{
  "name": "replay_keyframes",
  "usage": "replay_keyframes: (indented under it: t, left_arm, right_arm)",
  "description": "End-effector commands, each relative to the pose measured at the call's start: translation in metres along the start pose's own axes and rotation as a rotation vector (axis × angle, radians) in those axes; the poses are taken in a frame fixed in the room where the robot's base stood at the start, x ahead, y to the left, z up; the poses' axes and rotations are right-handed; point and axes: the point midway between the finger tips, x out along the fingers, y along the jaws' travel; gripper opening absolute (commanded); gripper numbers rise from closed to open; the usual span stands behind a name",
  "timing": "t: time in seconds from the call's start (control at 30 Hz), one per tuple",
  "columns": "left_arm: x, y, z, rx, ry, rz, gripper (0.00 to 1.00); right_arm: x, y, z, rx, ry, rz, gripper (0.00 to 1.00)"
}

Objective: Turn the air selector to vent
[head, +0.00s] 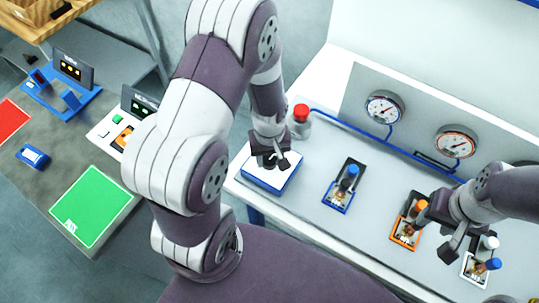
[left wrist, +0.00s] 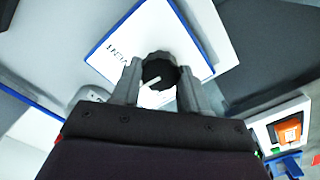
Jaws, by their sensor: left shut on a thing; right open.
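The air selector is a dark round knob (left wrist: 160,68) on a white plate with a blue edge (head: 259,177). In the left wrist view the knob sits between the fingers of my left gripper (left wrist: 158,85), which is shut on it. A white pointer shows on the knob, and dark lettering stands on the plate (left wrist: 135,30), partly legible and partly hidden. In the head view my left gripper (head: 276,160) reaches down onto the plate and mostly hides the knob. My right gripper (head: 448,222) is open and empty above the bench at right.
A red-topped button (head: 300,112) stands behind the plate. Two gauges (head: 384,107) (head: 457,142) and blue piping are on the back panel. A blue-framed holder (head: 338,197), an orange-framed holder (head: 404,235) and a white-framed holder (head: 476,270) stand on the bench. A green mat (head: 90,207) lies left.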

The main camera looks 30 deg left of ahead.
Motion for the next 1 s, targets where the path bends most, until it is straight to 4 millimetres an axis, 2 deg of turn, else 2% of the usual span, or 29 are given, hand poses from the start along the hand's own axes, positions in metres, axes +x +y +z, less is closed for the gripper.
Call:
replay_keyframes:
  t: [0.6,1.0]
  left_arm:
    - [-0.002,0.002,-0.001,0.483,0.004,0.001,0.14]
    - [-0.002,0.002,-0.002,0.691,0.006,0.001,0.14]
  right_arm:
    - [-0.012,0.0,-0.001,0.0,0.0,0.0,0.43]
    - [-0.016,0.0,-0.002,0.0,0.0,0.0,0.43]
